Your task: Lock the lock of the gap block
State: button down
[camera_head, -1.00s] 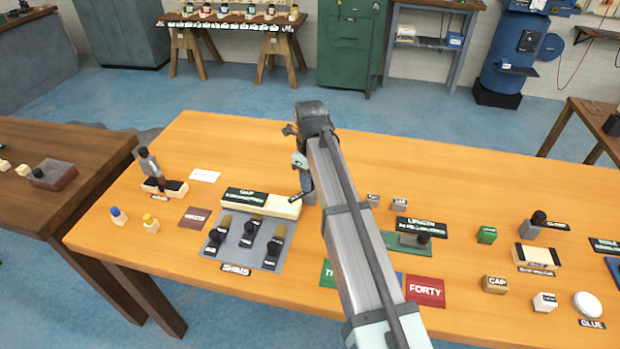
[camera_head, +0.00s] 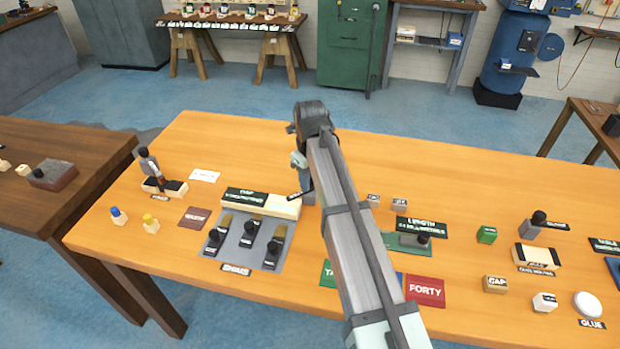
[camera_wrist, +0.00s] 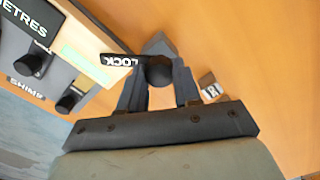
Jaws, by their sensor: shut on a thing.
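The gap block (camera_head: 262,204) is a long pale block with a black label, lying behind the grey shims mat. In the wrist view its pale end (camera_wrist: 92,62) is at the upper left. The lock (camera_wrist: 158,48) is a grey piece with a dark round knob and a black LOCK tag (camera_wrist: 122,60) reaching left toward the block. My gripper (camera_wrist: 160,82) is shut on the lock's knob, with one finger on each side. In the head view my gripper (camera_head: 307,191) is at the block's right end. Whether the lock touches the block is unclear.
The shims mat (camera_head: 208,262) with several dark-knobbed shims lies in front of the block. Small grey cubes (camera_head: 399,205) and a green length plate (camera_head: 393,244) are to the right.

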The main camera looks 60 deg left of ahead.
jog(key=c, duration=0.8)
grip_release()
jog(key=shift+r, duration=0.1)
notch_tip(320, 180, up, 14)
jog(key=shift+f, duration=0.2)
